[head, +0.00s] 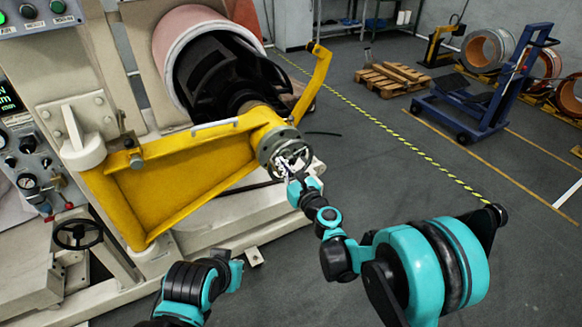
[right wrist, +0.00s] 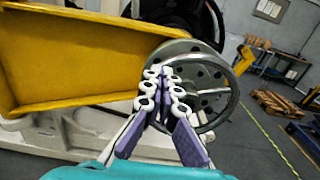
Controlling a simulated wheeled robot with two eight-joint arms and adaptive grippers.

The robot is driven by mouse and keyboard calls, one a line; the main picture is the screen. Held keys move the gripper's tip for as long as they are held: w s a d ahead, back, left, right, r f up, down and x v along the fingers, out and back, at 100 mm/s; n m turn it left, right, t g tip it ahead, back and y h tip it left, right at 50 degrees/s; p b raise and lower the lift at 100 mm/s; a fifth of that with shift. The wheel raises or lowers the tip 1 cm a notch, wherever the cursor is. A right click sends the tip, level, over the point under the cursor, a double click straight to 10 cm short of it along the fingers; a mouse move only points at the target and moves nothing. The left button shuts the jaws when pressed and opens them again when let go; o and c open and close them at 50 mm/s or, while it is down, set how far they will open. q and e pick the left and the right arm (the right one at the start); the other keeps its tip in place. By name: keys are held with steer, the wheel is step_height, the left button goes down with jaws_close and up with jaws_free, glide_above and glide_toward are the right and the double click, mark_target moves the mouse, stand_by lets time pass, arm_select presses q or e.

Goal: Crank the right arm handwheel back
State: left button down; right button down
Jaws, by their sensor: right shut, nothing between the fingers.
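The right arm handwheel (head: 293,160) is a grey metal wheel at the end of the yellow arm (head: 180,175) of the machine. In the right wrist view the handwheel (right wrist: 226,118) fills the middle, with a round drilled flange behind it. My right gripper (head: 286,166) is at the wheel; in the right wrist view its fingers (right wrist: 165,75) are shut and empty, in front of the wheel's left part. I cannot tell whether they touch the rim. My left arm shows at the bottom of the head view, but its gripper fingers are not visible.
A second, dark handwheel (head: 78,234) is at lower left. A blue lift cart (head: 480,100) and a wooden pallet (head: 392,77) stand farther back.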

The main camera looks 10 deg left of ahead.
step_height(320, 180, down, 6)
steer(key=s+a+b, duration=0.1)
steer(key=a+b, duration=0.1)
steer(key=b, duration=0.1)
steer(key=shift+s, duration=0.15)
steer(key=shift+f, duration=0.1)
